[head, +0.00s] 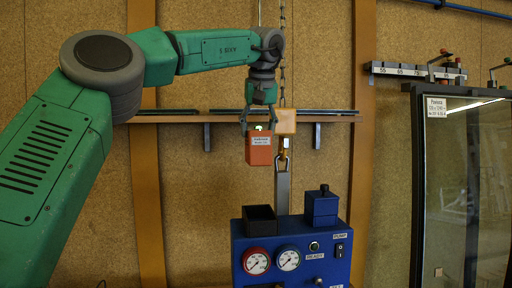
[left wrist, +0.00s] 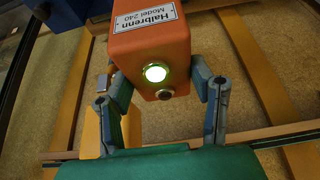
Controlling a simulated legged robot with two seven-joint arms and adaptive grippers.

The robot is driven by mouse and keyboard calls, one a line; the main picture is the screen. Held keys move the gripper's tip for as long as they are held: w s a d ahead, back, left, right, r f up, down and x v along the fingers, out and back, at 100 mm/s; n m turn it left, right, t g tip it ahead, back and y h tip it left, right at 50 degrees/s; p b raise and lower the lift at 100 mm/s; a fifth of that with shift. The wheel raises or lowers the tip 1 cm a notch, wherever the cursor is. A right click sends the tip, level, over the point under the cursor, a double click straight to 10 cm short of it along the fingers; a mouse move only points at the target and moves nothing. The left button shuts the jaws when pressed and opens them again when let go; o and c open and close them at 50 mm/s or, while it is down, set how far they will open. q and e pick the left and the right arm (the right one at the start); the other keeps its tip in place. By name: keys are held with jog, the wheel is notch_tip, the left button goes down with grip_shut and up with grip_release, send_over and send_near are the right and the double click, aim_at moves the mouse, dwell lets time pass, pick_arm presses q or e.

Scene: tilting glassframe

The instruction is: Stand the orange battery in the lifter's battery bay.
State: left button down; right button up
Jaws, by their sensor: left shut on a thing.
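The orange battery (head: 259,150) hangs upright in my left gripper (head: 259,126) in the head view, with a green light on its top. In the left wrist view, the battery (left wrist: 152,42) sits between my left gripper's two fingers (left wrist: 157,90), with a lit round button and a "Halbrenn Model 240" label. The blue lifter (head: 290,245) stands below. On its top left is a black open-topped box (head: 259,220), which looks like the battery bay. The battery is well above this box and apart from it. My right gripper is not in view.
An orange hook block (head: 285,122) on a chain hangs close to the right of the battery, above a grey post (head: 283,190). A blue block with a black cap (head: 321,206) stands right of the box. A wall shelf (head: 180,117) runs behind. A glass frame (head: 465,190) stands at right.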

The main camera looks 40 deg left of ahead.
aim_at(257, 165)
pick_arm(q)
jog(key=shift+d, duration=0.15)
notch_tip(257, 165, down, 8)
jog(key=shift+f, duration=0.25)
jog(key=shift+s+a+f, duration=0.15)
jog(key=shift+a+f, duration=0.1)
jog(key=shift+f, duration=0.25)
notch_tip(257, 165, down, 6)
jog(key=d+b, duration=0.1)
jog(key=b, duration=0.5)
jog(key=shift+d+f+b, duration=0.15)
jog(key=shift+b, duration=0.2)
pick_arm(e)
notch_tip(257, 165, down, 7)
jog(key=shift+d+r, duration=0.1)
pick_arm(q)
jog(key=shift+a+f, duration=0.25)
jog(key=shift+f, duration=0.2)
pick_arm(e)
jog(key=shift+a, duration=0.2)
